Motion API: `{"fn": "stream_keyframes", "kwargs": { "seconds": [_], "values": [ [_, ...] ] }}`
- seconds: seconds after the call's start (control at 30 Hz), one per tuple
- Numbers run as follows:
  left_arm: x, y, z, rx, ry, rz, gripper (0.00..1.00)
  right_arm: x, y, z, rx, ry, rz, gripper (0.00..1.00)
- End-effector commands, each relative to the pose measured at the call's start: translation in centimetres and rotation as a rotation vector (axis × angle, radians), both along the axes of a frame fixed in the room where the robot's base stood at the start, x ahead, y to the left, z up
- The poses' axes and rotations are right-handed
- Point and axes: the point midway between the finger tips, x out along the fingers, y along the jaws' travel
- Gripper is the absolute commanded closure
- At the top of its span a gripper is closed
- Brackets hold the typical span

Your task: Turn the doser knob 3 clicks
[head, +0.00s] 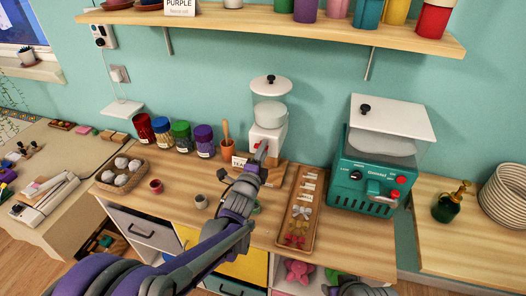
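The doser (270,112) is a white machine with a round lid and a black lid knob, standing at the back of the wooden counter. My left gripper (261,156) reaches up to the front of its base. A small reddish patch shows at the fingertips. The gripper and wrist cover most of the doser's front, so its turning knob is not clearly seen. I cannot tell whether the fingers touch or hold it. My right gripper (358,288) shows only in part at the bottom edge, away from the doser.
Left of the doser stand a brown pot (228,148) with a wooden tool and several lidded jars (181,137). A tray of bows (300,208) and a teal machine (372,172) are to the right. A shelf (290,29) hangs above. Small cups (155,186) stand at the front left.

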Motion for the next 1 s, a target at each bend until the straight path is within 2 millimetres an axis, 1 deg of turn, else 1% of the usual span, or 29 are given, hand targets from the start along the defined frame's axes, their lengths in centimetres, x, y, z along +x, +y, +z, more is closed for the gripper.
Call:
{"fn": "stream_keyframes", "kwargs": {
  "seconds": [0.2,0.33,0.47,0.6,0.7,0.83,1.0],
  "values": [
    [-0.1,0.0,0.0,-0.001,0.000,0.000,0.59,0.0,0.0,0.0,0.000,0.000,0.000,0.59],
    [-1.0,0.4,0.0,-0.001,0.000,0.000,0.59,-0.1,0.0,-0.2,0.000,0.001,0.000,0.59],
    [-3.3,1.1,-0.1,0.000,0.000,0.001,0.59,-0.2,0.0,-0.7,0.000,0.004,0.000,0.59],
    [-6.1,2.0,-0.1,-0.001,0.001,0.001,0.59,-0.3,0.0,-1.1,0.000,0.006,0.000,0.59],
    [-7.8,2.6,-0.1,0.001,0.001,0.001,0.59,-0.4,0.0,-1.3,0.000,0.007,0.000,0.59],
    [-9.4,3.1,0.0,-0.001,0.000,0.001,0.59,-0.4,0.0,-1.5,0.000,0.008,0.000,0.59],
    [-10.3,3.4,0.0,0.000,0.000,0.000,0.59,-0.4,0.0,-1.5,0.000,0.008,0.000,0.59]
  ]
}}
